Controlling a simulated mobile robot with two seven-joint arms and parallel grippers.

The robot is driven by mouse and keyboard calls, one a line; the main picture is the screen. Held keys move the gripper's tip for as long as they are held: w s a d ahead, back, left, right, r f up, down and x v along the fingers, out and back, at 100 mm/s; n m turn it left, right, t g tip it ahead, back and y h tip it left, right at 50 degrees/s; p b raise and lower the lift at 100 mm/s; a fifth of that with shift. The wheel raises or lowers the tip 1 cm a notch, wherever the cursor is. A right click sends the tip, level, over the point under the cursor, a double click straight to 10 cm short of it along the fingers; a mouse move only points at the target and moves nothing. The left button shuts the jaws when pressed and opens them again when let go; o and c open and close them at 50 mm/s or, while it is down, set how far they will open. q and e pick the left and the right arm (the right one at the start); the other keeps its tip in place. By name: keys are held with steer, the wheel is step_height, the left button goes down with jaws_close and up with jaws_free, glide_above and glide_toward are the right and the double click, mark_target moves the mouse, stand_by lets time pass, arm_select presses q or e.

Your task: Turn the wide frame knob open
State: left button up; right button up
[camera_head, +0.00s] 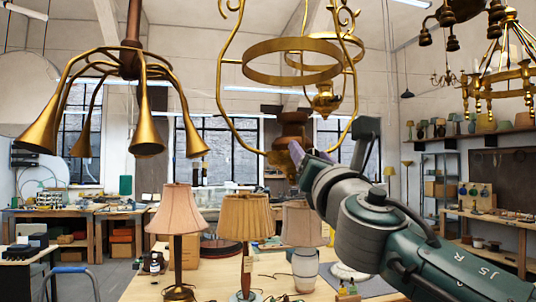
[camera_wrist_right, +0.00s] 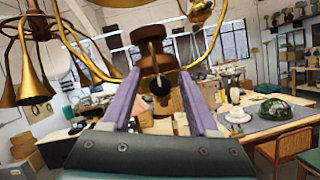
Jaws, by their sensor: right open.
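The wide brass frame (camera_head: 293,78) hangs at the upper middle of the head view, with a ring and curved side arms. At its bottom is a dark brown turned wooden block (camera_head: 293,124), which also shows in the right wrist view (camera_wrist_right: 155,66). A small dark round knob (camera_wrist_right: 159,84) shows on the block's near side in the right wrist view. My right gripper (camera_wrist_right: 159,73) is open, its purple fingers left and right of the knob and block. I cannot tell if they touch. In the head view its fingertips (camera_head: 306,155) are just below the block. My left gripper is not in view.
A brass horn chandelier (camera_head: 145,120) hangs at the left and another chandelier (camera_head: 500,80) at the upper right. Shaded lamps, including one with a pleated shade (camera_head: 246,216), stand on the wooden table (camera_head: 215,282) below. Open air lies between the left chandelier and the frame.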

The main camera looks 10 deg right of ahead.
jaws_close()
stand_by(0.4)
